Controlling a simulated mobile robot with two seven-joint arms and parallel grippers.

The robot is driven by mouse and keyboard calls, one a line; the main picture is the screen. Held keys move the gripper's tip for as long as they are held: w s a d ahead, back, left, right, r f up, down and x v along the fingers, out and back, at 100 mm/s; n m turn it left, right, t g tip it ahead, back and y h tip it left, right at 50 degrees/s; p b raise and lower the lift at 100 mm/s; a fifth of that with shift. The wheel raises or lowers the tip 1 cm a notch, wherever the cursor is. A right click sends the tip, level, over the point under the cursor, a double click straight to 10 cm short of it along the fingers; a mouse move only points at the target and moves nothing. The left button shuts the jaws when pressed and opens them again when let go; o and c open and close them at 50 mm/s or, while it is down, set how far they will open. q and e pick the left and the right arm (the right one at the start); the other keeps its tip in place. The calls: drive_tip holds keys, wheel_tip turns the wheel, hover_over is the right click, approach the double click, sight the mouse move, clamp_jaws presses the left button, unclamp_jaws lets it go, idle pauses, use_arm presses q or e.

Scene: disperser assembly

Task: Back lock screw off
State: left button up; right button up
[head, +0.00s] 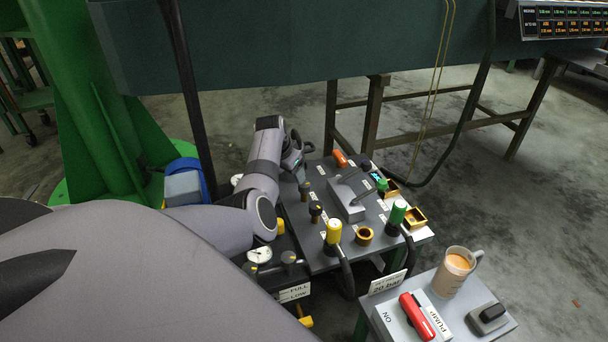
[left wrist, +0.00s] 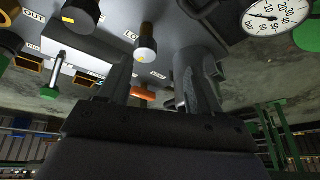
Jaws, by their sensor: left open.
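Two black lock-screw knobs with yellow marks stand on the left part of the grey panel (head: 310,254). The back lock screw (head: 304,187) is the farther one; the front lock screw (head: 316,208) is nearer. My left gripper (head: 303,160) is at the panel's back left, close to the back one. In the left wrist view my left gripper (left wrist: 155,70) is open, with its two dark fingers apart. The back lock screw (left wrist: 146,48) shows upright in line with the gap, and I cannot tell whether any finger touches it. The front one (left wrist: 83,12) is at the top edge. My right gripper is not in view.
An orange handle (head: 340,159), a grey block (head: 346,200), a yellow handle (head: 334,231) and a green handle (head: 397,213) crowd the panel. A gauge (left wrist: 276,16) is close to one finger. A mug (head: 454,272) and red pump lever (head: 416,316) stand front right.

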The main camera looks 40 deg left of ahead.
sight(305, 184)
use_arm(q)
drive_tip(key=shift+h, duration=0.5)
drive_tip(key=w+f+b, duration=0.1)
drive_tip(key=f+b, duration=0.1)
drive_tip(key=w+d+f+b, duration=0.1)
drive_tip(key=w+f+b, duration=0.1)
drive_tip(key=b, duration=0.1)
drive_tip(key=shift+w+d+f, duration=0.15)
drive_tip(key=shift+w, duration=0.1)
drive_tip(key=shift+w+f+b, duration=0.25)
drive_tip(key=shift+f+b, duration=0.3)
drive_tip(key=shift+b, duration=0.15)
drive_tip(key=shift+w+f+b, duration=0.2)
drive_tip(key=shift+f+b, duration=0.1)
drive_tip(key=shift+b, duration=0.2)
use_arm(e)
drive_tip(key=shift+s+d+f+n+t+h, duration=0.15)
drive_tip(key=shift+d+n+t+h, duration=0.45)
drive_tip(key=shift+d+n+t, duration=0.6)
use_arm(q)
drive_tip(key=shift+c, duration=0.3)
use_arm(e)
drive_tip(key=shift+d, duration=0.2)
use_arm(q)
drive_tip(key=c, duration=1)
